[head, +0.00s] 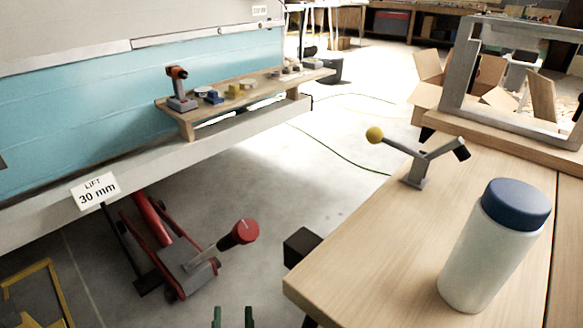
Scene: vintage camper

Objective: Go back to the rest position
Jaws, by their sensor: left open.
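My left gripper (233,317) shows only as two dark green fingertips at the bottom edge, a little left of the middle. The fingertips stand apart with bare floor between them, and nothing shows in the gap. They are left of the near corner of the wooden table (380,270) and below the red jack (185,268). The rest of the left arm is out of the picture. My right gripper does not show.
A wooden shelf (240,105) with tools runs along the turquoise camper (80,110). Grey floor lies open between.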

